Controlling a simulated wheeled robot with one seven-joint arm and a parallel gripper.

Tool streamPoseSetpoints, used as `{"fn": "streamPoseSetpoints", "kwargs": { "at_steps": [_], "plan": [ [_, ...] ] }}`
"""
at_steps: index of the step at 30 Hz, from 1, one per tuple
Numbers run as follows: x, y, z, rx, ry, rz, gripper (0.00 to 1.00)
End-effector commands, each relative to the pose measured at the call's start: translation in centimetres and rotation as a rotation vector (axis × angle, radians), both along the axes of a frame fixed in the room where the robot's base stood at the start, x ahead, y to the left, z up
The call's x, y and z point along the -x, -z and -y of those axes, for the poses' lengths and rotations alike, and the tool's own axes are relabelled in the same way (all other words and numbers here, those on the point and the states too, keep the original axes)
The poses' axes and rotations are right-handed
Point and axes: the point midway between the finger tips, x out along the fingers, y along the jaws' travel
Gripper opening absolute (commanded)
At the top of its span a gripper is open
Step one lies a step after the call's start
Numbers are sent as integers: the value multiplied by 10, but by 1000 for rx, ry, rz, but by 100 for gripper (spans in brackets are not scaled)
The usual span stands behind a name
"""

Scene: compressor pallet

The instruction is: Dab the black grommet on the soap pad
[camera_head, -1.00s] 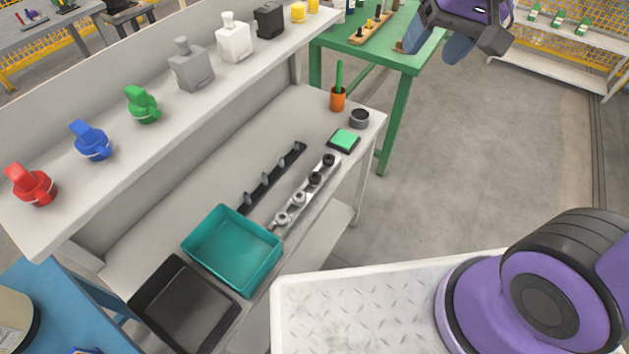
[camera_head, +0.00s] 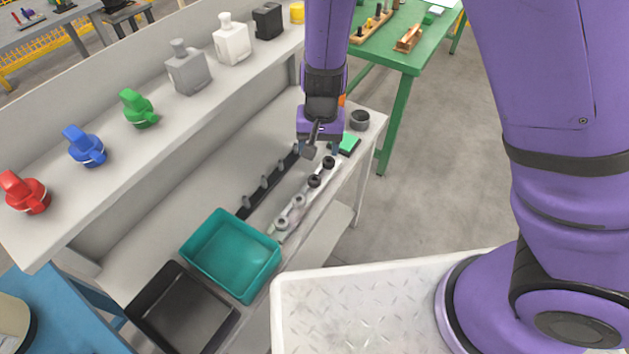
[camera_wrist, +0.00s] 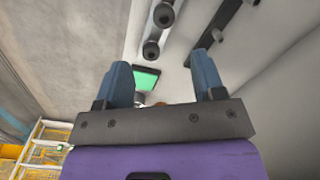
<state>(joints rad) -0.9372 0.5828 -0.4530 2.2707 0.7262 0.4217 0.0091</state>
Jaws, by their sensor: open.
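Two black grommets stand at the far end of a pale rail (camera_head: 306,193) on the bench, one at the end (camera_head: 329,162) and one beside it (camera_head: 314,180). They also show in the wrist view, the end one (camera_wrist: 151,49) nearer the pad. The soap pad (camera_head: 349,144) is a green square in a dark frame just beyond the rail; it shows between my fingers in the wrist view (camera_wrist: 148,78). My gripper (camera_head: 319,147) hangs above the bench near the pad and rail end, open and empty. It partly hides the pad and the orange cup.
Two grey grommets (camera_head: 290,211) stand nearer on the rail. A black pegged strip (camera_head: 265,187) lies alongside. A dark round pot (camera_head: 359,120) stands beyond the pad. Teal (camera_head: 264,278) and black (camera_head: 150,305) trays lie at the near end. A shelf with valves and bottles runs along the left.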

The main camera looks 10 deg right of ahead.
Motion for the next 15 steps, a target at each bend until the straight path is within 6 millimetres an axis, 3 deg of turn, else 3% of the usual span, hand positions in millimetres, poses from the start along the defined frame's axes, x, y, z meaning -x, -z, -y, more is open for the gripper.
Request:
{"fn": "streamPoseSetpoints", "kwargs": {
  "at_steps": [15],
  "plan": [
    [1,65,-4,35,4,4,63]
  ]
}}
